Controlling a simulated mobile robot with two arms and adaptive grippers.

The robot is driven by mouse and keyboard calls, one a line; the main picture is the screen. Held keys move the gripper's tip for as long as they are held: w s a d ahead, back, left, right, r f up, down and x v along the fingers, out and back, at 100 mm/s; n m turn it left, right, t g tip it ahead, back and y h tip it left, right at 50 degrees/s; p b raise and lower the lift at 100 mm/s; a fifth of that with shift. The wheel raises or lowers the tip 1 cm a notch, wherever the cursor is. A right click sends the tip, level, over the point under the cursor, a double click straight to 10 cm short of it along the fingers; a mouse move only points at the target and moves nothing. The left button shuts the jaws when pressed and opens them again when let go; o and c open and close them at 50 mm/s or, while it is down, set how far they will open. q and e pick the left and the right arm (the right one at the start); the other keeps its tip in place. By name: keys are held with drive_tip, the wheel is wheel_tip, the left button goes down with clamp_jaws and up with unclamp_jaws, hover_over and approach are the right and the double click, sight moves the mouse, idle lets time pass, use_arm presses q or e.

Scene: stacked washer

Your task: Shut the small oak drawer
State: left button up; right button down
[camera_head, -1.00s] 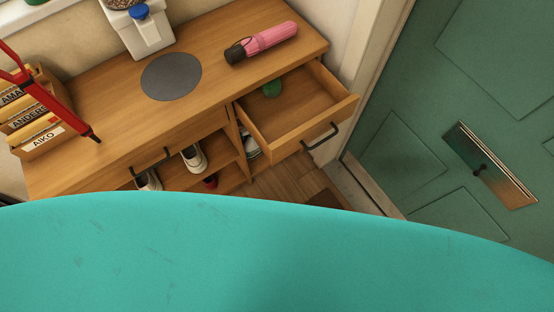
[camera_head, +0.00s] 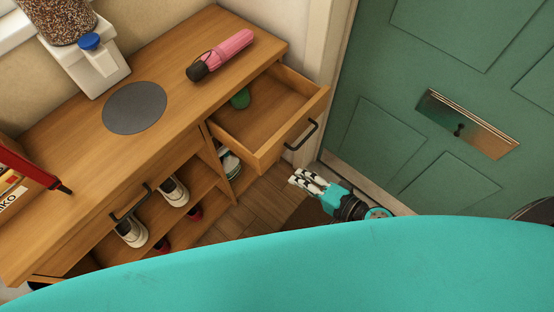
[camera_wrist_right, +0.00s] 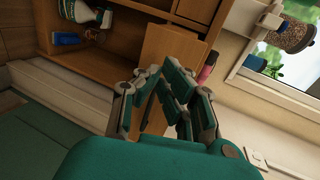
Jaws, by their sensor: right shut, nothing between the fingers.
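The small oak drawer (camera_head: 278,137) is pulled open at the right end of the oak cabinet, with a black bar handle (camera_head: 302,134) on its front. A small green object (camera_head: 240,98) lies inside it, towards the back. My right gripper (camera_head: 297,177) is shut and empty, below and in front of the drawer front, apart from it in the head view. In the right wrist view the gripper fingers (camera_wrist_right: 168,85) cover part of a wooden panel (camera_wrist_right: 170,52), which seems to be the drawer. My left gripper is not in view.
A pink umbrella (camera_head: 228,51), a grey round mat (camera_head: 135,108) and a grain dispenser (camera_head: 95,67) stand or lie on the cabinet top. Shoes (camera_head: 174,191) fill the shelves below. A green door (camera_head: 400,120) is close on the right. My teal body hides the foreground.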

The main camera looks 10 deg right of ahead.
sight(270, 160)
drive_tip(key=x, duration=0.2)
drive_tip(key=p+x, duration=0.1)
drive_tip(key=x, duration=0.1)
drive_tip(key=r+p+x, duration=0.1)
drive_tip(key=x, duration=0.1)
drive_tip(key=shift+w+a, duration=0.2)
drive_tip(key=shift+w, duration=0.05)
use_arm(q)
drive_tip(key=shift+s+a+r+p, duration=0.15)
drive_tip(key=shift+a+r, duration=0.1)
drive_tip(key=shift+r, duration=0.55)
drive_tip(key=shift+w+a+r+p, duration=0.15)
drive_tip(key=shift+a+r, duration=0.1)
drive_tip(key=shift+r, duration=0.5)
use_arm(e)
drive_tip(key=shift+w+a+f, duration=0.25)
drive_tip(key=shift+w+a, duration=0.2)
drive_tip(key=shift+w, duration=0.1)
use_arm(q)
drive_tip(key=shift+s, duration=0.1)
